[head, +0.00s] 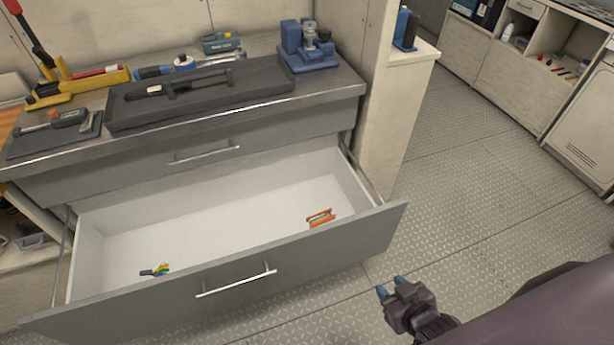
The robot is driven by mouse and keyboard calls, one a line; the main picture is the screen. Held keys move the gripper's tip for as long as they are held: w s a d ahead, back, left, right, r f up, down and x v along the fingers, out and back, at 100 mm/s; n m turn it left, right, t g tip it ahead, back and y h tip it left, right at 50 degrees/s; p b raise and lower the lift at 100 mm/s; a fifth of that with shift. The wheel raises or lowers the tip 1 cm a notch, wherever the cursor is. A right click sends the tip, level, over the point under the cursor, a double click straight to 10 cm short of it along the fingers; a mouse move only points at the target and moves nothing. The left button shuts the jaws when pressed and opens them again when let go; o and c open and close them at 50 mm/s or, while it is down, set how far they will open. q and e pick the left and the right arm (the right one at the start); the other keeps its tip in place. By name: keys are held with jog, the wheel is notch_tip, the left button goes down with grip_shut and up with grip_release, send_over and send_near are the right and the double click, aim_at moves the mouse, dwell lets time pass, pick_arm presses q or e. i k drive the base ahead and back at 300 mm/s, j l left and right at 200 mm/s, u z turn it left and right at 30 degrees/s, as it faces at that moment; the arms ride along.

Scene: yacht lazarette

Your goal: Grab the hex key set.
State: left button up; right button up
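Two small items lie in the open lower drawer (215,208). One is an orange holder with a silvery middle (320,217), near the drawer's right end by the front panel. The other is a multicoloured piece with a dark end (157,270), near the front left. Either could be the hex key set; they are too small to tell surely. My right gripper (390,286) has two blue fingertips, apart and empty. It appears above the floor, to the right of the drawer and outside it. My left gripper is not in view.
The drawer's front panel, with a silver handle (236,280), stands out over the floor. The upper drawer (200,158) is shut. The worktop holds a dark tray (230,94), a blue vise (308,50) and tools. The patterned floor (465,200) at right is clear.

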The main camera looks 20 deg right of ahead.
aim_at(316, 220)
jog(key=z, duration=0.7)
